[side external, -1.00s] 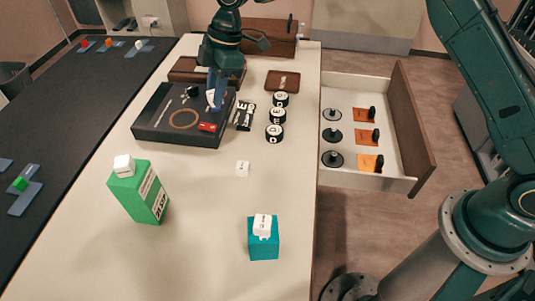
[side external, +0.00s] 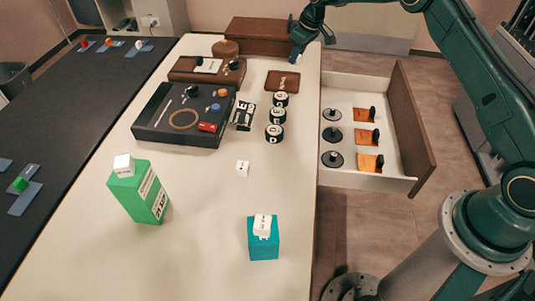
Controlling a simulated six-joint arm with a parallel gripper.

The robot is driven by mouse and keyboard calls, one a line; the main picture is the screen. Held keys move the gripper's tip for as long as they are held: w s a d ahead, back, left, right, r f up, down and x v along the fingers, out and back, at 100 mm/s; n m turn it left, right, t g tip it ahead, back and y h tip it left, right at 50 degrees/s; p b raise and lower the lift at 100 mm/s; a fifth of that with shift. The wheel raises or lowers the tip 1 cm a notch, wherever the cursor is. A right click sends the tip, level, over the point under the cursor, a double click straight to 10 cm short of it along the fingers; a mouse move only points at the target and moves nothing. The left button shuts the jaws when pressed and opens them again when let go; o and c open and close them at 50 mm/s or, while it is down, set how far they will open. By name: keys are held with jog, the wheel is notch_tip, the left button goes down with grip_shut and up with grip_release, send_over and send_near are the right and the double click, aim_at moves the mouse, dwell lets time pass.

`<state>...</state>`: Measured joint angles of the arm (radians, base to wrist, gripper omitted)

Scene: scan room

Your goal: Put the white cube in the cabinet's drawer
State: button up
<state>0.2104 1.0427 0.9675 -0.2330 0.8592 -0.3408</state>
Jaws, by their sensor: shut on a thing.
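The open drawer (side external: 345,84) at the right has a white inside and a brown front. Several black discs and orange pieces with black parts lie in it. My gripper (side external: 296,56) is at the back of the table, left of the drawer's far end. It is shut on a small pale thing that its fingers mostly hide; I cannot tell whether this is the white cube. Other white cube-like blocks stand on the green box (side external: 123,165), on the bare table (side external: 242,168) and on the teal box (side external: 262,225).
A black case (side external: 165,134), a brown case (side external: 190,75), a brown box (side external: 257,33) and a small brown tray (side external: 282,82) are at the back. Several black-and-white round pieces (side external: 275,133) stand near the table's right edge. The table's front middle is clear.

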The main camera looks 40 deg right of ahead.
jog(key=s+d+f+m+h, duration=0.1)
jog(key=d+f+m, duration=0.25)
jog(key=d, duration=0.95)
jog(key=m+h, duration=0.2)
jog(key=m, duration=0.3)
send_over(344, 103)
jog(key=s, duration=0.1)
notch_tip(344, 103, down, 2)
jog(key=shift+y, duration=0.3)
jog(key=f, duration=1.6)
jog(key=shift+s+a+f, duration=0.1)
jog(key=shift+a+f, duration=0.05)
jog(key=shift+a, duration=0.15)
jog(key=shift+f, duration=0.1)
jog(key=shift+f, duration=1.8)
jog(key=o, duration=0.9)
jog(key=shift+o, duration=0.2)
